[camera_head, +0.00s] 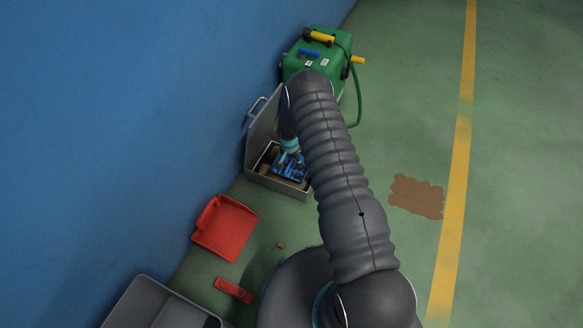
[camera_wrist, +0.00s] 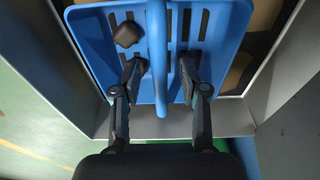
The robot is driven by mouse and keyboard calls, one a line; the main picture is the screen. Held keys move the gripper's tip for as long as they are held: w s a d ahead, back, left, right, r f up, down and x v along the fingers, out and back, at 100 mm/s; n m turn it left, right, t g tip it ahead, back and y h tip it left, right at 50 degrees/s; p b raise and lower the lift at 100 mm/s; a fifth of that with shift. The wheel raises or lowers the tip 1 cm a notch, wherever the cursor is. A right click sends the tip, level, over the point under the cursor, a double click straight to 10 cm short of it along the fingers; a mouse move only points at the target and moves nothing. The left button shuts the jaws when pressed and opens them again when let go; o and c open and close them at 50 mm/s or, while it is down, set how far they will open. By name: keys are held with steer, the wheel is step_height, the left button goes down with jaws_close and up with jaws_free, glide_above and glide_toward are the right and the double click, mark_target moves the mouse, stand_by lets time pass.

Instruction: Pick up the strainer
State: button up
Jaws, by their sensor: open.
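The strainer is a blue slotted basket (camera_wrist: 92,40) with an arched handle (camera_wrist: 160,60) across its middle. In the head view the strainer (camera_head: 289,167) sits inside a grey open box (camera_head: 281,187) beside the wall, partly hidden by my arm. My gripper (camera_wrist: 162,72) is open, with one finger on each side of the handle and a gap to it on both sides. The fingertips reach over the basket; I cannot tell if they touch it. In the head view my gripper (camera_head: 290,150) is just above the strainer. A dark lump (camera_wrist: 127,34) lies in the basket.
The grey box's raised lid (camera_head: 263,130) leans by the blue wall (camera_head: 120,120). A green machine with a hose (camera_head: 318,55) stands behind. A red dustpan (camera_head: 225,228), red piece (camera_head: 233,290) and grey bin (camera_head: 150,305) are nearer. The floor to the right is mostly clear.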

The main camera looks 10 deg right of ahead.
steer(key=shift+f, duration=0.15)
jaws_close()
